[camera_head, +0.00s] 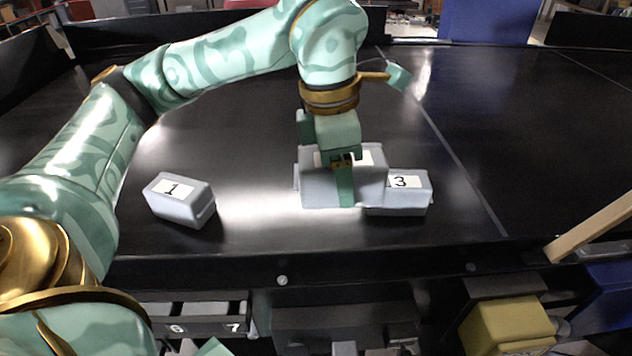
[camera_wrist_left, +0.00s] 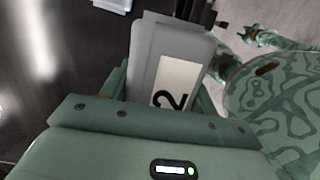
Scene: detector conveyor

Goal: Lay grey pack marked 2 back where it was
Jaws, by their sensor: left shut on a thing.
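My left gripper (camera_head: 343,185) comes down from above and is shut on the grey pack marked 2 (camera_head: 318,188). In the left wrist view the pack (camera_wrist_left: 150,55) sits between the fingers of the left gripper (camera_wrist_left: 150,95), its white label reading 2. In the head view the gripper covers part of its top. The pack is over the black conveyor; I cannot tell whether it touches it. It overlaps the left part of the grey pack marked 3 (camera_head: 410,190). The grey pack marked 1 (camera_head: 180,205) lies apart to the left. I do not make out my right gripper.
The black conveyor belt (camera_head: 260,230) is clear between pack 1 and pack 2. A raised front edge (camera_head: 350,265) borders it. Below are bins labelled 6 and 7 (camera_head: 205,310), a yellow box (camera_head: 508,328) and a blue bin (camera_head: 605,300). A wooden bar (camera_head: 590,228) stands at right.

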